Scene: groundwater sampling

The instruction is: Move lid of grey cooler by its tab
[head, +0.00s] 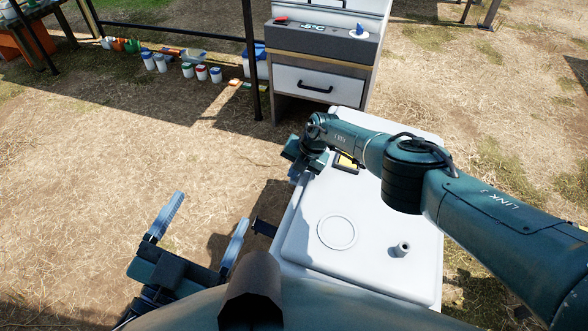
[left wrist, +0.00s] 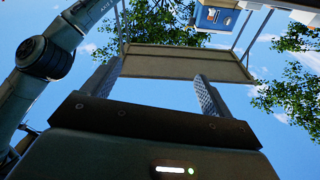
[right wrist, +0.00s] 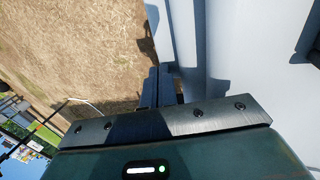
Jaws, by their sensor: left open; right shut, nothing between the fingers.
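The grey cooler, a pale box with a rounded lid (head: 375,262), stands at the centre right in the head view. The lid looks seated flat, with a ring mark and a small upright spout-like knob (head: 402,249) on it. A dark piece (head: 265,227) sticks out from its left side; I cannot tell whether it is the tab. My right gripper (head: 298,173) is shut and empty at the cooler's far left edge. In the right wrist view its fingers (right wrist: 160,75) lie beside the pale wall. My left gripper (head: 210,212) is open and empty, left of the cooler, apart from it.
A grey cabinet (head: 325,75) with a drawer and a temperature display stands behind the cooler. Several lidded jars (head: 180,65) stand at the back left near a dark frame. A small yellow-and-black item (head: 346,162) lies on the cooler.

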